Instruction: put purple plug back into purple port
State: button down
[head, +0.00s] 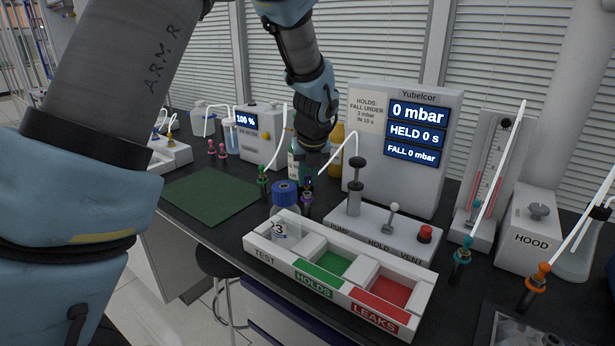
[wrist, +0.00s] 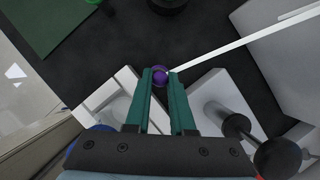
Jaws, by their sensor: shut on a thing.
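My gripper (wrist: 160,92) has its teal fingers closed on the purple plug (wrist: 160,74), which shows at the fingertips in the wrist view. A white tube (wrist: 230,46) runs from the plug to the upper right. In the head view the fingers point down, with the plug partly hidden at their tips. The purple port (head: 307,201) is a dark upright post with a purple collar on the black bench, just below the gripper.
A blue-capped bottle (head: 285,190) stands in the white tray (head: 255,243), close left of the port. The Yubelcor pressure unit (head: 425,175) with pump and levers stands to the right. A green-collared port (head: 263,182) and a green mat (head: 205,198) lie left.

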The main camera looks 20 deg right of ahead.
jog(key=shift+f, duration=0.8)
dwell(0.7)
dwell(0.3)
jog(key=c, duration=0.7)
grip_release()
jog(key=b+v, duration=0.2)
jog(key=v, duration=0.8)
jog(key=shift+s+r, duration=0.2)
jog(key=shift+r, duration=0.15)
jog(key=shift+a, duration=0.1)
